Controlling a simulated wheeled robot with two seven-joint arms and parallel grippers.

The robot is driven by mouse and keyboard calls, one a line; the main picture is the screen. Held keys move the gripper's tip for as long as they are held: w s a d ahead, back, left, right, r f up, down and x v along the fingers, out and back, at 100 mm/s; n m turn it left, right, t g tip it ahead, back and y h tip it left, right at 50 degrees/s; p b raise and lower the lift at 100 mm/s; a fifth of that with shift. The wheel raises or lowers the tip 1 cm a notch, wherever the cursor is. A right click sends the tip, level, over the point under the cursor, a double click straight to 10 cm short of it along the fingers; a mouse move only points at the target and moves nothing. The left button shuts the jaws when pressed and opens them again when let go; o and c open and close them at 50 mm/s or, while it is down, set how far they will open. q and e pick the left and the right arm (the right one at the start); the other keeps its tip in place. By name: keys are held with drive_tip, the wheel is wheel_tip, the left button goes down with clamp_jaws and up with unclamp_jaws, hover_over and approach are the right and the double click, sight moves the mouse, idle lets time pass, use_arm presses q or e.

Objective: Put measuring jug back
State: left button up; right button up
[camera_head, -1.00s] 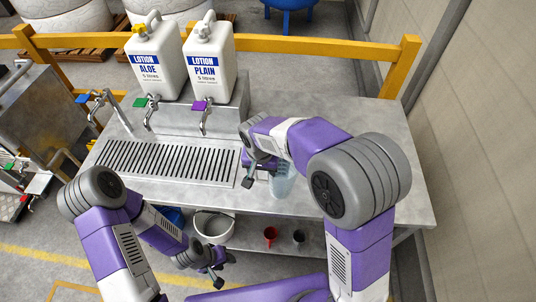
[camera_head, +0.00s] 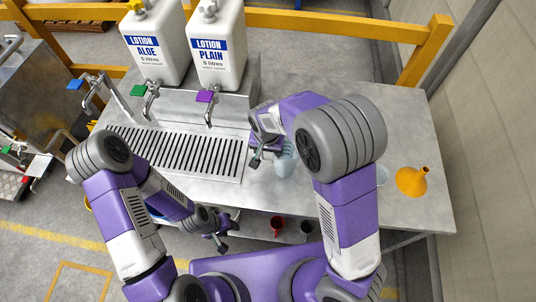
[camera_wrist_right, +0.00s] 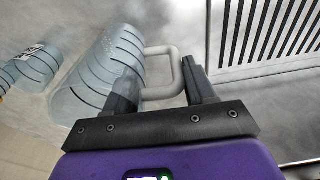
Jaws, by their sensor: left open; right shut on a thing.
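The measuring jug (camera_head: 286,160) is clear, bluish and ringed with bands. It is over the steel counter, just right of the drip grate, partly hidden by my right arm in the head view. My right gripper (camera_head: 266,158) is shut on its pale handle; in the right wrist view the jug (camera_wrist_right: 100,78) lies left of the fingers and the handle (camera_wrist_right: 163,72) passes between them. I cannot tell whether the jug's base touches the counter. My left gripper (camera_head: 221,238) is open and empty, low in front of the counter's front edge.
The steel counter (camera_head: 350,200) holds a slotted drip grate (camera_head: 175,150), two lotion canisters (camera_head: 216,48) behind taps, an orange funnel (camera_head: 411,181) and another clear vessel (camera_head: 382,175). A red cup (camera_head: 277,226) and a dark cup (camera_head: 306,228) sit below. The counter's back right is clear.

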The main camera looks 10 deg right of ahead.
wheel_tip(320, 180, down, 2)
drive_tip(key=shift+f, duration=0.1)
drive_tip(key=o, duration=1.4)
drive_tip(key=shift+r, duration=0.2)
drive_tip(key=r, duration=0.4)
drive_tip(key=s+r+p, duration=0.1)
drive_tip(key=r, duration=0.2)
drive_tip(key=r+p, duration=0.1)
drive_tip(key=r, duration=0.3)
drive_tip(key=shift+s+a+r, duration=0.2)
drive_tip(key=shift+s+r, duration=0.05)
drive_tip(key=shift+r, duration=0.1)
